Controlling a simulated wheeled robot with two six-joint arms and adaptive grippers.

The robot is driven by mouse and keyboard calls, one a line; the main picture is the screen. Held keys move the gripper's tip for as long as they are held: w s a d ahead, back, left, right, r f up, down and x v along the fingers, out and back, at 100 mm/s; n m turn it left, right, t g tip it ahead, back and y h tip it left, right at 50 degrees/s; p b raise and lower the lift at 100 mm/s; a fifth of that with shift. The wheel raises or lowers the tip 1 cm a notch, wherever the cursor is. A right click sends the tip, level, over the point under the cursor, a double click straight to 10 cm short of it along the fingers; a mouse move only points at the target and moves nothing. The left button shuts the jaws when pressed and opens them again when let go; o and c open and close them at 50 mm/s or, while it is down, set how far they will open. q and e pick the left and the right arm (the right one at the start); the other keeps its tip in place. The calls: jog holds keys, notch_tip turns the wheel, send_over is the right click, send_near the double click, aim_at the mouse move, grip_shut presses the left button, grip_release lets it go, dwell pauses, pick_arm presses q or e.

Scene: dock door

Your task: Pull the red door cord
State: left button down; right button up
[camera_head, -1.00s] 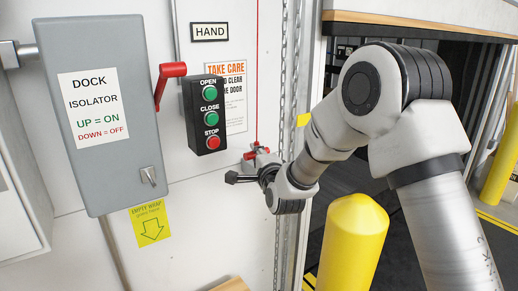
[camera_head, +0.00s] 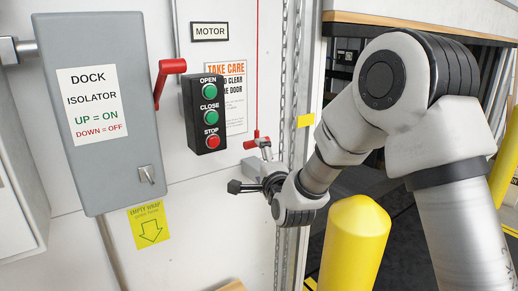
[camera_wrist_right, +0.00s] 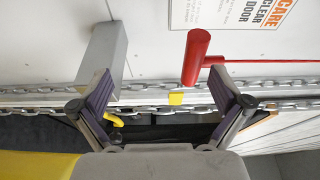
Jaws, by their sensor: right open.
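The red cord (camera_head: 257,70) hangs down the wall right of the button box and ends at a small red handle (camera_head: 262,143). In the wrist view the red handle (camera_wrist_right: 196,58) is a thick red bar with a thinner red arm to its right. A grey block (camera_wrist_right: 104,55) on the wall is left of it. My right gripper (camera_head: 241,186) is open and empty, just below the red handle. In the wrist view its two fingers (camera_wrist_right: 165,88) are spread, with the handle beyond them and apart from both. My left gripper is not in view.
The grey dock isolator box (camera_head: 110,110) with a red lever (camera_head: 164,80) is at left. A button box (camera_head: 203,113) sits above my gripper. A sign (camera_head: 210,31) reads MOTOR. Chains (camera_head: 285,90) hang beside the gripper; a yellow bollard (camera_head: 355,240) stands below my right arm.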

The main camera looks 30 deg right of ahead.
pick_arm(q)
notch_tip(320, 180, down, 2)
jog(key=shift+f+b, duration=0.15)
jog(key=shift+b, duration=0.8)
pick_arm(e)
jog(key=s+a, duration=0.1)
jog(key=s, duration=0.5)
jog(key=shift+s, duration=0.25)
jog(key=shift+w, duration=0.1)
